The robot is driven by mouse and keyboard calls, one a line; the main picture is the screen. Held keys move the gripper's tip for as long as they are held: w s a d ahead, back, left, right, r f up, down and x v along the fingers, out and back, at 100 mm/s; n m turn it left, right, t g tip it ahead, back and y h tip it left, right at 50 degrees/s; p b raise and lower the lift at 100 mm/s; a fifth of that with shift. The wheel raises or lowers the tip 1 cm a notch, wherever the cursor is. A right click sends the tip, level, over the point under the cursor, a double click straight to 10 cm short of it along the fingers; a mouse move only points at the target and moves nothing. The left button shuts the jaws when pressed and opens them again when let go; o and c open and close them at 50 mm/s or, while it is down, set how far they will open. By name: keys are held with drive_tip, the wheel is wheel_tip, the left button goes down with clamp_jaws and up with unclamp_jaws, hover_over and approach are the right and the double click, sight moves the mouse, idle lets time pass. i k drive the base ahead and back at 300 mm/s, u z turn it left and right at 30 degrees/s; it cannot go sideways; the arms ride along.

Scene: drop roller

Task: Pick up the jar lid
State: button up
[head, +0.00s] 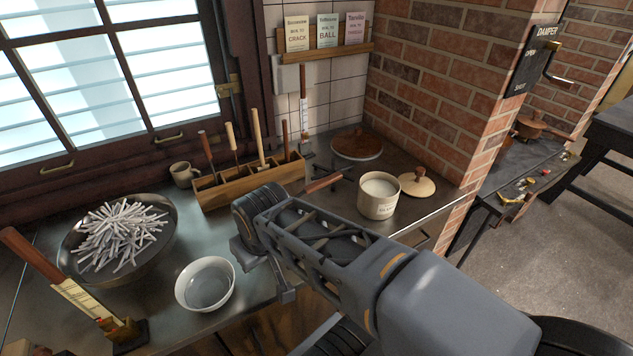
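A cream jar (376,208) with dark lettering stands on the metal counter, right of centre, open at the top with pale contents showing. A round tan wooden lid (425,190) with a small knob lies just to the right of it, close to the counter's right edge. My gripper (264,272) is over the front of the counter, left of and nearer than the jar, apart from jar and lid. My arm hides part of it, and I cannot tell how far its fingers are apart.
A white bowl (205,304) and a dark pan of white sticks (160,258) are at left. A wooden tool box (245,191) and a brown round lid (357,149) stand behind. The brick wall (440,85) rises behind the lid. Bare counter lies between bowl and box.

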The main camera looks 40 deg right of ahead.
sight(417, 184)
drive_tip(key=z, duration=0.5)
drive_tip(key=k, duration=0.45)
drive_tip(key=z, duration=1.8)
drive_tip(key=k, duration=0.6)
drive_tip(key=z, duration=0.7)
drive_tip(key=i, duration=0.85)
drive_tip(key=u, duration=1)
drive_tip(key=i, duration=0.7)
drive_tip(key=u, duration=0.85)
